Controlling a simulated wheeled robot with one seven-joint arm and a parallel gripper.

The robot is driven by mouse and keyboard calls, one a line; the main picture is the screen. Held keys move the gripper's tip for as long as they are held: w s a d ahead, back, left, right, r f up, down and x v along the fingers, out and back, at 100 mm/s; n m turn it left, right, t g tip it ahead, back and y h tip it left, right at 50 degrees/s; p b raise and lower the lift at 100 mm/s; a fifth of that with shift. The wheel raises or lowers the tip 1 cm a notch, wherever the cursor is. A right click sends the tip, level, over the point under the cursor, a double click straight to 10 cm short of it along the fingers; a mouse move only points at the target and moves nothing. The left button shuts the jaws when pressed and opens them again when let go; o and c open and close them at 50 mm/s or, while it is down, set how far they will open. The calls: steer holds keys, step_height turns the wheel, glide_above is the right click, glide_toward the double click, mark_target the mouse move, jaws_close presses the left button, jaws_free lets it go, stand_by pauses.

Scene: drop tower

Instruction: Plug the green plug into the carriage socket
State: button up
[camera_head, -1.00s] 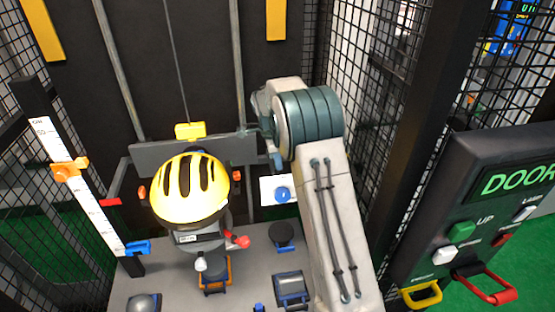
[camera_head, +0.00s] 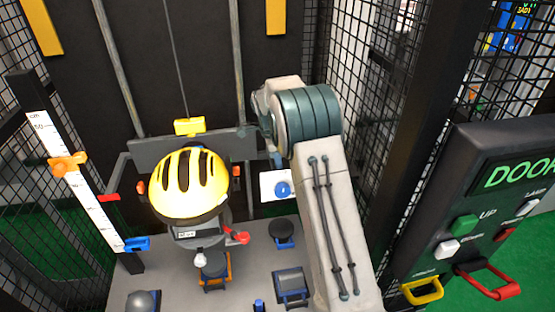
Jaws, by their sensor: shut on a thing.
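I see no green plug in the head view. The carriage appears to be the grey crossbar (camera_head: 150,151) with a yellow block (camera_head: 189,127) on top, hung on a cable. A dummy with a yellow helmet (camera_head: 188,183) stands in front of it. A white plate (camera_head: 268,178) with a round blue part (camera_head: 283,189) is right of the dummy; I cannot tell whether this is the socket. My arm fills the centre right and bends away at its teal joint. My gripper and anything in it are hidden behind the arm.
A scale post (camera_head: 70,190) with orange (camera_head: 67,164) and blue (camera_head: 137,243) clamps stands left. A control panel (camera_head: 490,210) with buttons and yellow and red handles is at right. Mesh walls close in both sides. A grey deck (camera_head: 180,285) holds several small items.

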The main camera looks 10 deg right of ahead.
steer(key=shift+f, duration=0.15)
steer(key=o, duration=0.8)
steer(key=shift+o, duration=0.2)
step_height(320, 180, up, 14)
steer(key=a+b, duration=0.1)
steer(key=a, duration=0.1)
